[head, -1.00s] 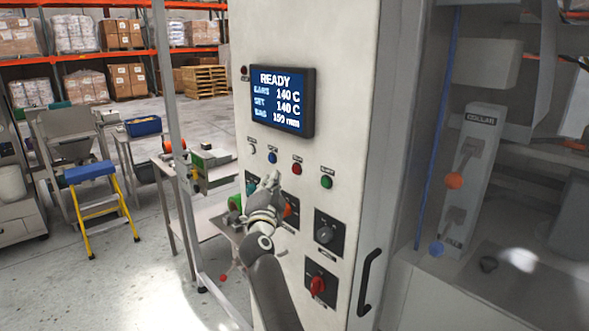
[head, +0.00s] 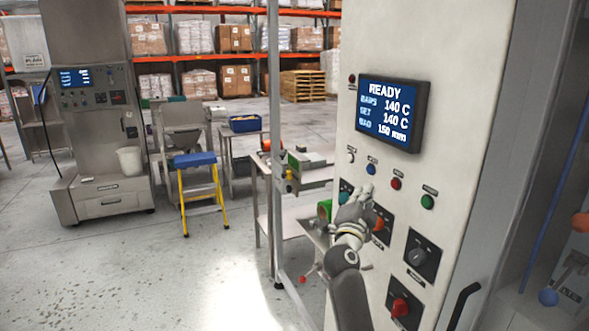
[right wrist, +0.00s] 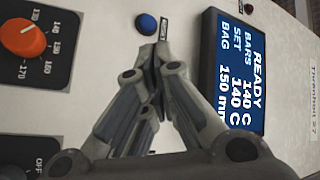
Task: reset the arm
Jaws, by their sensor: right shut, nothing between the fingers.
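My right gripper (head: 364,194) is in front of a light control panel (head: 450,100) in the head view, just below a row of push buttons. Its fingers are together and empty. In the right wrist view the closed fingertips (right wrist: 158,55) point at the panel near a blue button (right wrist: 147,22). Whether they touch the panel I cannot tell. The screen (head: 390,112) reads READY, BARS 140 C, SET 140 C, BAG 150 mm. An orange dial (right wrist: 24,40) sits at upper left in the wrist view. My left gripper is not in view.
A red-knobbed switch (head: 400,307) and black handle (head: 463,305) are low on the panel. A metal post (head: 273,130) and bench (head: 297,217) stand left of it. A blue-topped yellow step stool (head: 200,190) stands farther left, on open floor.

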